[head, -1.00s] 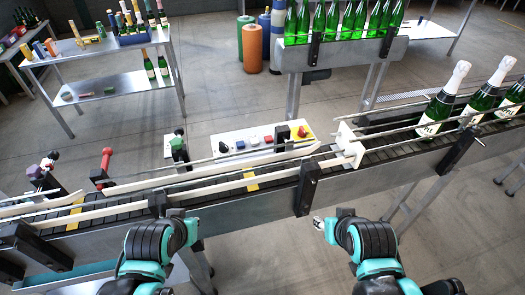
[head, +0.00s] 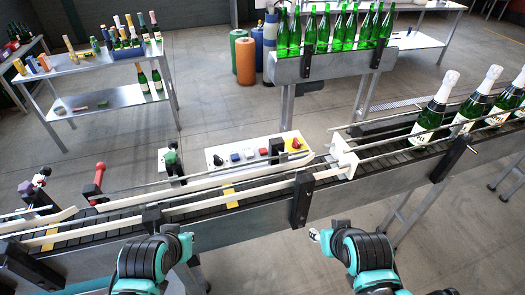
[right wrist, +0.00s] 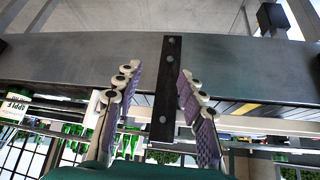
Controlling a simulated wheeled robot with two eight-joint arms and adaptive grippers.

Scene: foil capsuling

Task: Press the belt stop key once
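A white control panel (head: 213,170) stands behind the conveyor. No labels are readable. My right gripper shows in the right wrist view (right wrist: 154,100) with its two purple-padded fingers apart and nothing between them; a black rail bracket lies beyond. In the head view only a pale fingertip (head: 314,235) shows, in front of the belt and apart from the panel. My left gripper is hidden behind its arm.
The conveyor (head: 240,220) with guide rails and black brackets lies between my arms and the panel. Foiled bottles (head: 433,107) stand on its right part behind a white gate (head: 343,157). A red-topped lever (head: 98,178) and a green knob stand left of the panel.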

